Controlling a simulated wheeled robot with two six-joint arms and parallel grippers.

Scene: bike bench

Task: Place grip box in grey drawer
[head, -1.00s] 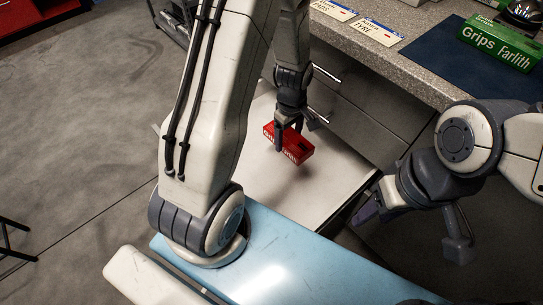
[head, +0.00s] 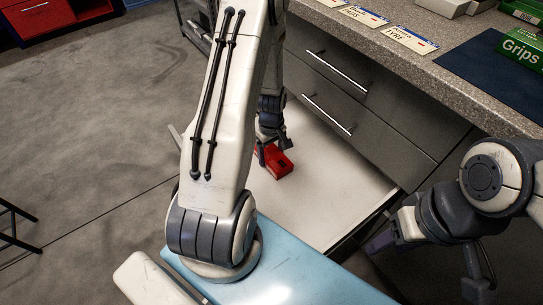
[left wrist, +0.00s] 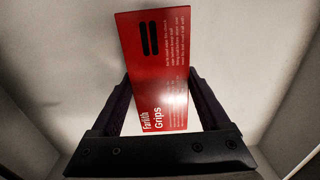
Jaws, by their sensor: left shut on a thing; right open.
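A red box (head: 281,166) labelled "Farlith Grips" is held by my left gripper (head: 266,158), low in the open grey drawer (head: 330,190) with the pale floor. The left wrist view shows the red box (left wrist: 155,65) between the fingers of my left gripper (left wrist: 163,105), with drawer walls at both sides. Whether the box touches the drawer floor is hard to tell. My right gripper (head: 382,243) is open and empty, to the right of the drawer's front edge. A green grips box (head: 522,47) stands on the bench.
Closed grey drawer fronts (head: 375,115) line the bench beside the open drawer. Labelled cards (head: 408,38) and a dark blue mat (head: 480,75) lie on the bench top. Most of the drawer floor is clear. A red cabinet (head: 40,18) stands at the far left.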

